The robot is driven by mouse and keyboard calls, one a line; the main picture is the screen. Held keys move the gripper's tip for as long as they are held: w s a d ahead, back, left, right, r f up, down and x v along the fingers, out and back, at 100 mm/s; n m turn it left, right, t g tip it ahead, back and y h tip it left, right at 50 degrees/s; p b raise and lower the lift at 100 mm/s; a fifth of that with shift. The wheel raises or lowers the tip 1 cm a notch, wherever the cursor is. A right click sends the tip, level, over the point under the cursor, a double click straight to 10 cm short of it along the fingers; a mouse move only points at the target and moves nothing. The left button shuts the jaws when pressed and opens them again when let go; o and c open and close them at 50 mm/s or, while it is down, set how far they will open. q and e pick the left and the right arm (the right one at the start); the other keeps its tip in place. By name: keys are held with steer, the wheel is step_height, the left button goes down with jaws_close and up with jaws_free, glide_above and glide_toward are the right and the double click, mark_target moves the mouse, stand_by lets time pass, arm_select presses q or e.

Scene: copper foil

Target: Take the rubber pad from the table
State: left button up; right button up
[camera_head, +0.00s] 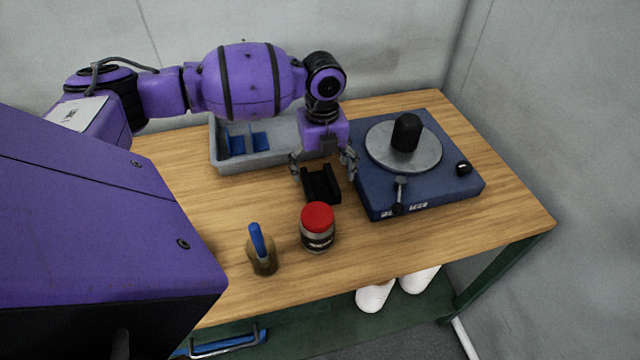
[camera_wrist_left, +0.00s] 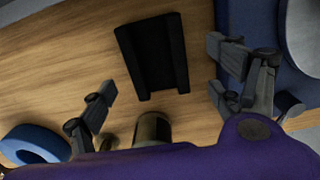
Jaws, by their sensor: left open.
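A black piece with raised side edges (camera_head: 320,185), which looks most like the rubber pad, lies flat on the wooden table (camera_head: 390,255) just left of the turntable. It also shows at the top middle of the left wrist view (camera_wrist_left: 153,56). My left gripper (camera_head: 323,170) is open above it, with one finger on each side in the head view. I cannot tell that either finger touches the pad. My right gripper is not in view.
A blue turntable (camera_head: 437,190) stands close at the right. A grey tray (camera_head: 215,150) with blue pieces is behind. A red-lidded jar (camera_head: 318,236) stands just in front, and a brown item with a blue part (camera_head: 262,258) at front left. The front right is clear.

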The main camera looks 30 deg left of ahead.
mark_target(320, 186)
arm_select(q)
steer(key=f, duration=0.4)
steer(key=shift+a+f, duration=0.25)
steer(key=c, duration=1.4)
steer(key=shift+o, duration=0.2)
